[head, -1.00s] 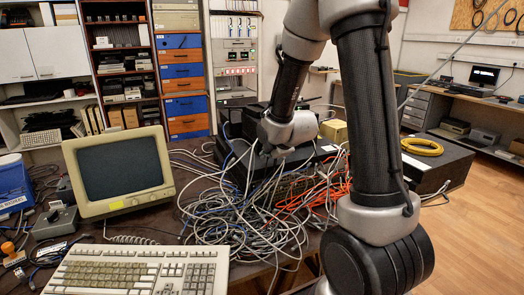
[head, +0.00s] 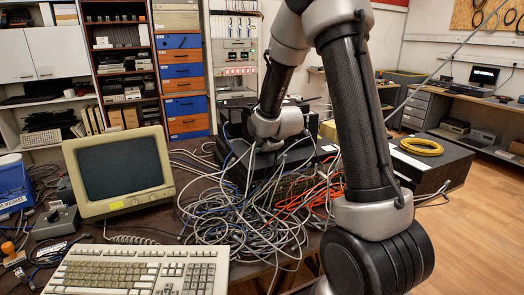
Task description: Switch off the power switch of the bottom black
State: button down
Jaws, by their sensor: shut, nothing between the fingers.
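A stack of black equipment boxes (head: 325,149) stands on the table behind a heap of cables. Its lower part is largely covered by the cables and my arm, and I cannot make out a power switch on it. My gripper (head: 272,141) is at the stack's front, just above the cables. It is shut and holds nothing. Its fingers are small and mostly lost against the dark boxes and my grey wrist, so I cannot tell whether they touch anything.
Tangled grey, blue and orange cables (head: 240,215) fill the table in front of the stack. A beige monitor (head: 118,168) and keyboard (head: 135,270) stand at left. Another black box (head: 440,168) with a yellow cable coil (head: 421,147) stands at right.

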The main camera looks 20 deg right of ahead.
jog(key=shift+s, duration=0.1)
jog(key=shift+r, duration=0.7)
